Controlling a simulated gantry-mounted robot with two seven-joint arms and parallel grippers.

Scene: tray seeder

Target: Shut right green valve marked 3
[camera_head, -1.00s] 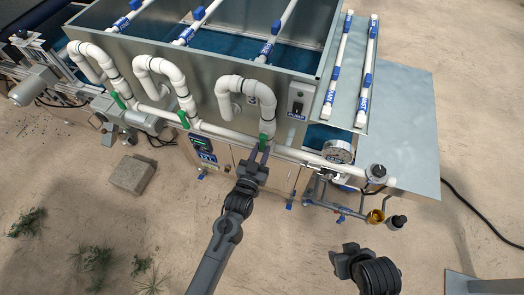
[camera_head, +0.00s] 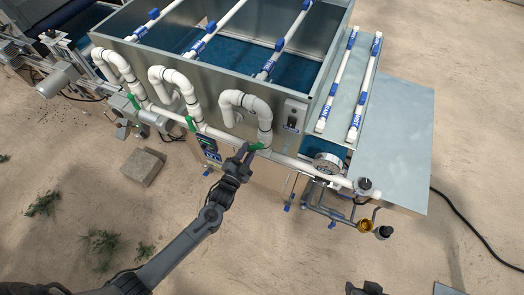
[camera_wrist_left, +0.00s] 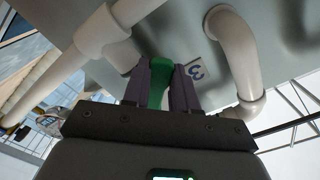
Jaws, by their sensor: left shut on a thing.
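The right green valve (camera_head: 255,147) sits at the foot of the rightmost bent white pipe, on the long horizontal pipe. Its handle points sideways to the left, across the upright pipe. My left gripper (camera_head: 244,153) is at the handle, left of the pipe. In the left wrist view, the green handle (camera_wrist_left: 160,82) stands between the two purple-grey fingers of my left gripper (camera_wrist_left: 165,88), which are shut on it.
Two other green valves, the middle one (camera_head: 190,123) and the left one (camera_head: 134,102), have their handles along their pipes. A pressure gauge (camera_head: 328,163) and brass fitting (camera_head: 367,225) lie to the right. A stone block (camera_head: 143,167) lies on the sandy ground.

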